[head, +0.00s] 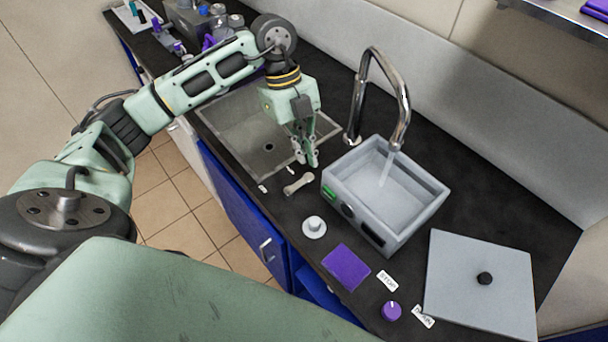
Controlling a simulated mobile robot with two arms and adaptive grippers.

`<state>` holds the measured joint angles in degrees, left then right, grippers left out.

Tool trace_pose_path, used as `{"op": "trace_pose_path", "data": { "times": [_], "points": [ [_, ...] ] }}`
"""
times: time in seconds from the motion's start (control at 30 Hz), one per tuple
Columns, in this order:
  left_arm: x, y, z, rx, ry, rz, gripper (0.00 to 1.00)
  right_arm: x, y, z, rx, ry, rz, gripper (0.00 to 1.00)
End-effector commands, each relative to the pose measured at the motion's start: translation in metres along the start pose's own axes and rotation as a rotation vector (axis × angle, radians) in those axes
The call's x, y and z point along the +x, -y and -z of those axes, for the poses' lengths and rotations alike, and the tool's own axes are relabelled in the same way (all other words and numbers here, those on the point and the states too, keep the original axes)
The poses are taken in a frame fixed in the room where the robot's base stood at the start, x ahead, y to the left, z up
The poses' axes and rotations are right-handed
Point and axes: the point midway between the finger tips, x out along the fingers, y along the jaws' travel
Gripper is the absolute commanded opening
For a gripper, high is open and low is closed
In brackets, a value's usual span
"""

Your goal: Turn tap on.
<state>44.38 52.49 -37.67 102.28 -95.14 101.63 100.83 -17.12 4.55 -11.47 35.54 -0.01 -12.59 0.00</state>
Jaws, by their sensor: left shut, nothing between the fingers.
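The chrome tap (402,98) arches up from the dark counter, with its spout over a grey open-topped bath (435,197). A pale stream of water (386,168) runs from the spout into the bath. A small grey lever (298,184) lies low on the counter between the sink and the bath, with small white labels beside it. My left gripper (314,165) is shut and empty, pointing down just beyond the lever, near the sink's right edge. I cannot tell whether its tips touch the lever. My right gripper is not in view.
The sunken sink (235,120) lies left of the bath. A white round knob (314,227), a purple pad (346,267) and a purple knob (391,311) sit along the front edge. A grey lid (478,315) lies at right. Several small items stand at the back left.

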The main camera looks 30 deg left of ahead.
Motion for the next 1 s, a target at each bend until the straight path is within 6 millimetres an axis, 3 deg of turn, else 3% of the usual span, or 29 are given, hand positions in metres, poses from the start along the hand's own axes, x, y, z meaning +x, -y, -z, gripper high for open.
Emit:
{"op": "trace_pose_path", "data": {
  "times": [0.27,0.7,1.0],
  "points": [
    [0.007,0.004,0.006,-0.150,-0.014,-0.001,0.00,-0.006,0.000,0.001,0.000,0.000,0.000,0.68],
    [0.078,0.002,0.008,-0.149,-0.014,-0.004,0.00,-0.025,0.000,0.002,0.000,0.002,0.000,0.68],
    [0.102,0.003,0.007,-0.147,-0.012,0.000,0.00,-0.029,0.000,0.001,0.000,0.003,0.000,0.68]
  ]
}}
